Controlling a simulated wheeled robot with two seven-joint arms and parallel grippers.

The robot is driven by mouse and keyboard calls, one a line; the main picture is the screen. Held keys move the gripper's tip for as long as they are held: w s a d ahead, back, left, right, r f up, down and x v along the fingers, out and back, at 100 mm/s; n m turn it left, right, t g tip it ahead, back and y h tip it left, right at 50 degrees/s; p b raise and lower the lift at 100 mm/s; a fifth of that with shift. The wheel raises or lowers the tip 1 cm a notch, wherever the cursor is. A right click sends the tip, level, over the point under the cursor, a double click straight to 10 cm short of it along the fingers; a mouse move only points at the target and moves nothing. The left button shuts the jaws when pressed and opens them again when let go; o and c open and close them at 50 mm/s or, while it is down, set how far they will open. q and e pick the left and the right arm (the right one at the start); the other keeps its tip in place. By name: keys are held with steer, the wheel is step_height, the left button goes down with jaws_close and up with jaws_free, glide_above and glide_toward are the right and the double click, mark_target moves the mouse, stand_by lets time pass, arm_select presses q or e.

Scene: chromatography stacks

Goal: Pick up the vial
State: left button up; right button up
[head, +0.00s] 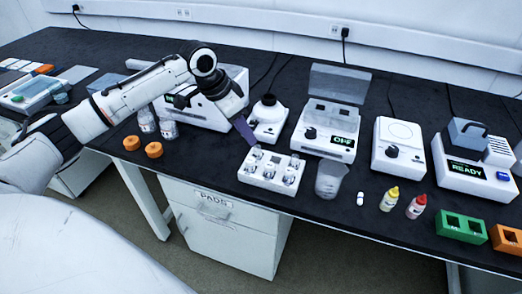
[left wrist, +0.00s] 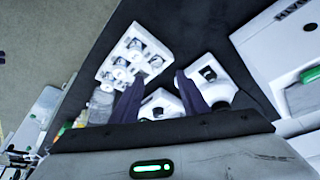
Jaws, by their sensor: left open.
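Several small clear vials with white tops stand in a white rack (head: 246,178) near the front edge of the bench. The rack also shows in the left wrist view (left wrist: 107,72), at the upper left. I cannot tell which vial the task means. My left gripper (head: 245,131) is above and behind the rack's left end, beside the small white device with a black top. In the left wrist view my left gripper (left wrist: 158,88) shows two dark fingers spread apart with nothing held between them. My right gripper is not in view.
A white device with a round black top (head: 268,113) stands behind the rack. A clear beaker (head: 329,181) stands right of it. A lidded instrument (head: 326,140) is further back. Yellow-capped (head: 390,197) and red-capped (head: 417,206) bottles stand right. Orange caps (head: 153,150) lie left.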

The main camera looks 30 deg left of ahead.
mark_target(256, 147)
arm_select(q)
steer(key=x, duration=0.8)
steer(key=shift+d+r, duration=0.1)
steer(key=shift+d, duration=0.25)
jaws_close()
